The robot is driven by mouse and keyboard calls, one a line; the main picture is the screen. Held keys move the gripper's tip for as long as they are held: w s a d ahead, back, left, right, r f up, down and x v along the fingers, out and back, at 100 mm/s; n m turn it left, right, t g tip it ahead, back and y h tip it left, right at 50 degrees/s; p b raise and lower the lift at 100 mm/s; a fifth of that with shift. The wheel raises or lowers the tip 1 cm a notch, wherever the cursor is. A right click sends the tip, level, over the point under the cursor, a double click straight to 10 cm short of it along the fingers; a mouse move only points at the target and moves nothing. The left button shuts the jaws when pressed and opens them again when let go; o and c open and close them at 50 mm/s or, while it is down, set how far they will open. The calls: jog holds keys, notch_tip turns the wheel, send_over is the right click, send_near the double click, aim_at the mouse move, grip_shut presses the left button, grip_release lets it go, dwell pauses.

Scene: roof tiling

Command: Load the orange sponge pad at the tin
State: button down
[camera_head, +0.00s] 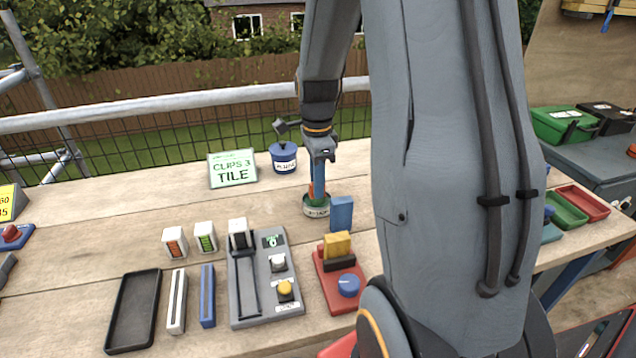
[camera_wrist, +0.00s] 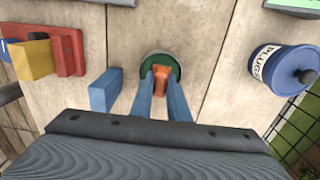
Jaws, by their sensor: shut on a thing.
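My gripper (camera_wrist: 160,90) has its blue fingers shut on the orange sponge pad (camera_wrist: 160,76), which shows between the fingertips in the wrist view. The pad is over the open round tin (camera_wrist: 177,66), whose inside looks green. In the head view, my gripper (camera_head: 318,182) points down with its fingertips at the mouth of the tin (camera_head: 316,210). Only a small orange edge of the pad shows there. I cannot tell whether the pad touches the green inside.
A blue block (camera_head: 341,213) stands close right of the tin. A red holder (camera_head: 341,290) with a yellow block is nearer. A blue PLUGS pot (camera_head: 284,158) and a CLIPS 3 TILE sign (camera_head: 232,169) stand behind. A grey panel (camera_head: 262,310) and black tray (camera_head: 133,310) lie in front.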

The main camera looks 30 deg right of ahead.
jog(key=shift+s+f, duration=0.1)
dwell(0.3)
jog(key=shift+r+p, duration=2.95)
jog(key=shift+r, duration=0.6)
